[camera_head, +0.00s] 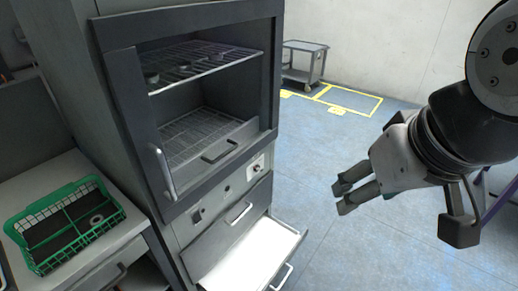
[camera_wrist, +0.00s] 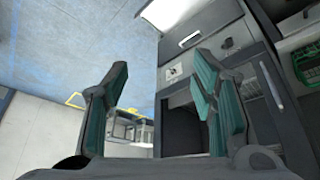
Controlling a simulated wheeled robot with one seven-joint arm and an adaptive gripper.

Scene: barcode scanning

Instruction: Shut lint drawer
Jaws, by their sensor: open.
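The lint drawer appears to be the low drawer (camera_head: 252,256) at the bottom of the grey cabinet, pulled out with its pale, empty-looking inside showing. Its bar handle (camera_head: 282,277) is on the front, partly cut by the lower frame edge. The drawer also shows as a white patch at the top of the wrist view (camera_wrist: 172,13). My gripper (camera_head: 341,198) is to the right of the cabinet, in free air, apart from the drawer. In the wrist view its two fingers (camera_wrist: 163,92) are spread, with nothing between them.
Above the drawer are a shut front with a bar handle (camera_head: 239,213), a knob panel and an open chamber with wire racks (camera_head: 205,70). A green basket (camera_head: 63,262) stands on the left counter. A cart (camera_head: 303,62) is at the back.

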